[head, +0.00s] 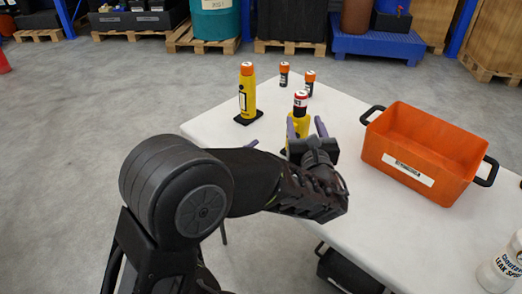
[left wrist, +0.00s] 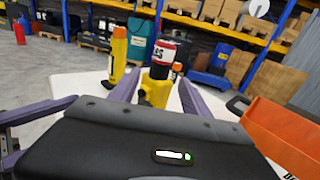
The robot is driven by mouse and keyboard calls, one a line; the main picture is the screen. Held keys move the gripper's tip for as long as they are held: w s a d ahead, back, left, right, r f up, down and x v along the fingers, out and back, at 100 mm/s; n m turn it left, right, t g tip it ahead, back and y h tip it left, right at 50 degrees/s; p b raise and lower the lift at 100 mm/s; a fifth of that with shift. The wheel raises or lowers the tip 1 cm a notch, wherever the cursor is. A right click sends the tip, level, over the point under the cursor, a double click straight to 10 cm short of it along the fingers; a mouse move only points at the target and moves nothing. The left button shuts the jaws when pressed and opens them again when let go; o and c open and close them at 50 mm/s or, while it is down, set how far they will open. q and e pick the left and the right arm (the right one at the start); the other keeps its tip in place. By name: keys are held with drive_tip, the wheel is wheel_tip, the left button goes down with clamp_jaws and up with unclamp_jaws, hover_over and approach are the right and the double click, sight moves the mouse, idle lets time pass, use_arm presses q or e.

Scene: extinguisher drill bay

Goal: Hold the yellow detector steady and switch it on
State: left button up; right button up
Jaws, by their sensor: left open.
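Two yellow items stand on the white table (head: 345,115). One yellow item (head: 297,120) has a red, white and black top; its lower part is partly hidden by my left gripper. The other yellow item (head: 248,95) has an orange top and stands upright on a black foot. I cannot tell by looks alone which is the detector; no switch is visible. My left gripper (head: 306,128) is open, its purple fingers either side of the red-topped item, which also shows between them in the left wrist view (left wrist: 156,90). My right gripper (left wrist: 35,115) shows partly at left; its opening is unclear.
Two small black containers with orange caps (head: 284,75) (head: 310,84) stand behind. An orange crate (head: 425,150) sits to the right, and a white canister (head: 502,265) near the front right.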

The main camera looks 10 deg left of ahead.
sight(301, 113)
use_arm(q)
drive_tip(key=shift+x, duration=3.95)
clamp_jaws()
drive_tip(key=shift+o, duration=0.2)
unclamp_jaws()
drive_tip(key=shift+s+d, duration=0.1)
drive_tip(key=shift+s, duration=0.05)
